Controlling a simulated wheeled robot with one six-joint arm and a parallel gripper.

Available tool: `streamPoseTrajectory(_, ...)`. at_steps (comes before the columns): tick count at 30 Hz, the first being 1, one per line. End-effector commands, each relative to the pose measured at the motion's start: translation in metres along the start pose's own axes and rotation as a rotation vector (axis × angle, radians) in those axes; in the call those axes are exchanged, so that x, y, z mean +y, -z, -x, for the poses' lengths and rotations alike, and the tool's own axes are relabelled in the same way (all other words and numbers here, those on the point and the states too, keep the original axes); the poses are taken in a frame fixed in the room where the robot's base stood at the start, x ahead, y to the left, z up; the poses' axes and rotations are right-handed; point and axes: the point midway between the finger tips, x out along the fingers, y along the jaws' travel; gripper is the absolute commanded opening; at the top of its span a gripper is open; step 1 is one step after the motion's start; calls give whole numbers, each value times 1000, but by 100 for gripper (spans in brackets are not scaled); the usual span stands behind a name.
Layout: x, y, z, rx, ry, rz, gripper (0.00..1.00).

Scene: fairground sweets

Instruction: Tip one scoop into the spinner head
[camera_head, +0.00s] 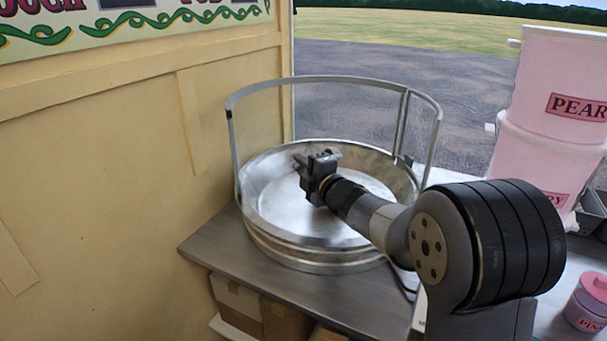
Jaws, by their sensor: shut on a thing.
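My gripper (306,164) is over the inside of the round metal pan (278,194) of the floss machine, near its middle. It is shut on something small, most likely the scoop. The held thing is almost wholly hidden by the jaws, so I cannot tell its tilt or whether it holds sugar. The spinner head cannot be made out; the gripper and wrist cover the middle of the pan. The visible pan floor is bare, shiny metal.
A metal guard rail (330,79) rises around the pan's back. A cream wall (100,170) stands close on the left. Pink tubs (545,95) stand at the right, and a pink jar (590,300) at lower right. Cardboard boxes (262,312) sit beneath the grey counter (330,290).

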Motion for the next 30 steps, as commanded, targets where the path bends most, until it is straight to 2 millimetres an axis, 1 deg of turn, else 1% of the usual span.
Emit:
streamPoseTrajectory(1,-9,-1,0,0,-4,27,0)
streamPoseTrajectory(10,-24,-1,0,0,-4,181,0)
streamPoseTrajectory(18,-27,-1,0,0,-2,248,0)
streamPoseTrajectory(30,-26,-1,0,0,-2,251,0)
